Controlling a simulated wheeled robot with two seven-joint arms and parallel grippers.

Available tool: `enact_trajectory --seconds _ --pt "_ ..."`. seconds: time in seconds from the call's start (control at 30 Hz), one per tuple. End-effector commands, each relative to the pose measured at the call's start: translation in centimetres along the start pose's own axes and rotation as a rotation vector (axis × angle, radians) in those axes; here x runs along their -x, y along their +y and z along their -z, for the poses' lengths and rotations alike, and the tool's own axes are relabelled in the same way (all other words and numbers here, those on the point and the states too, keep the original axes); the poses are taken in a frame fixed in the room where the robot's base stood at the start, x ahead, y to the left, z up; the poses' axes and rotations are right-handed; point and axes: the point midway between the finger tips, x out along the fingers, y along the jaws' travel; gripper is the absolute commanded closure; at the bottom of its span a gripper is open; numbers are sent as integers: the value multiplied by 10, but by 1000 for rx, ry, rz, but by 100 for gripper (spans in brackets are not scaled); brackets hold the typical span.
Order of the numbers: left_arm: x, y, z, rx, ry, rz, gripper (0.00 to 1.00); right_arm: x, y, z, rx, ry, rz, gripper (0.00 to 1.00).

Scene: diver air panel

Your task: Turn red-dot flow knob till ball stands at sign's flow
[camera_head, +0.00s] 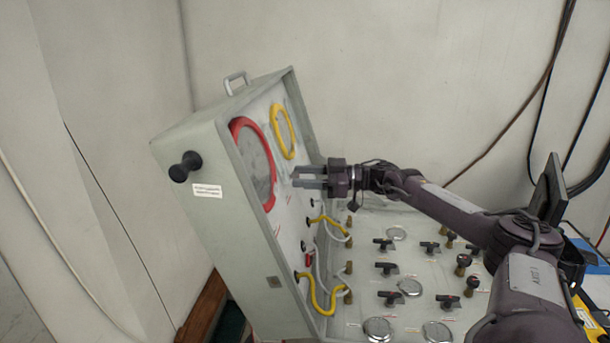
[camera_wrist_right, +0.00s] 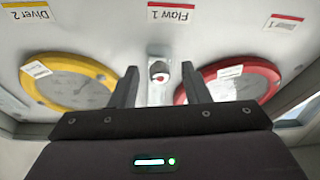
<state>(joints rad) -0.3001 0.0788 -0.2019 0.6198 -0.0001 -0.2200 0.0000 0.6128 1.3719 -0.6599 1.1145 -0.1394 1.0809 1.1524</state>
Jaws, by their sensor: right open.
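I cannot make out the knob in the head view. No flow ball or readable flow sign shows. My left gripper is not in view.
The red gauge (camera_head: 236,127) and yellow gauge (camera_head: 278,131) flank the gripper's area. Yellow and white hoses (camera_head: 312,290) loop below it. Several black-handled valves (camera_head: 386,268) stand on the lower panel. A small white label (camera_head: 207,191) is on the case side, too small to read.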

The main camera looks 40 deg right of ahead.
Motion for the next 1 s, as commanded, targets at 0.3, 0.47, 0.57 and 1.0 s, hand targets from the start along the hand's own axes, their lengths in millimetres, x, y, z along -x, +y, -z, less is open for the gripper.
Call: enact_trajectory --seconds 0.3,0.47,0.57,1.0 --pt "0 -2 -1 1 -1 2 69 0 0 0 -1 0 0 85" --pt "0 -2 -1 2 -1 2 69 0 0 0 0 0 -1 100" --pt "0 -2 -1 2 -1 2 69 0 0 0 4 0 0 100" --pt "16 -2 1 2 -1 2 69 0 4 6 191 -2 62 100"
